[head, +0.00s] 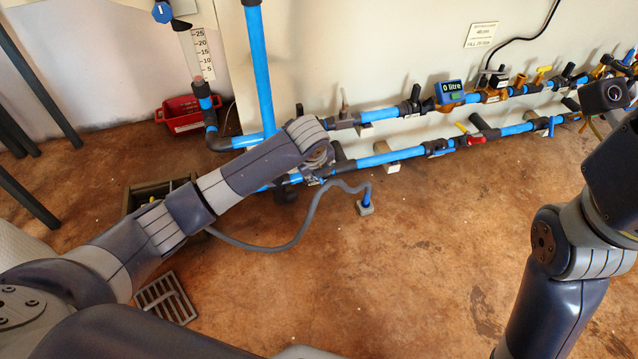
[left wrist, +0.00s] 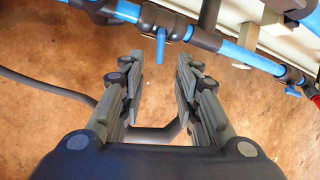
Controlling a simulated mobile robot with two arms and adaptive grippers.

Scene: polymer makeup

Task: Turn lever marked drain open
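A blue lever (left wrist: 161,48) hangs down from a dark valve body (left wrist: 165,22) on the lower blue pipe in the left wrist view. No drain marking can be read on it. My left gripper (left wrist: 160,75) is open and empty, with the lever ahead of its fingertips, roughly between them in the picture; I see no contact. In the head view my left wrist (head: 312,145) hides the fingers and most of that valve. My right arm (head: 570,245) is at the right edge; its fingers cannot be made out.
A floor grate (head: 166,298) and a red tray (head: 184,123) are at left. The middle floor is clear.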

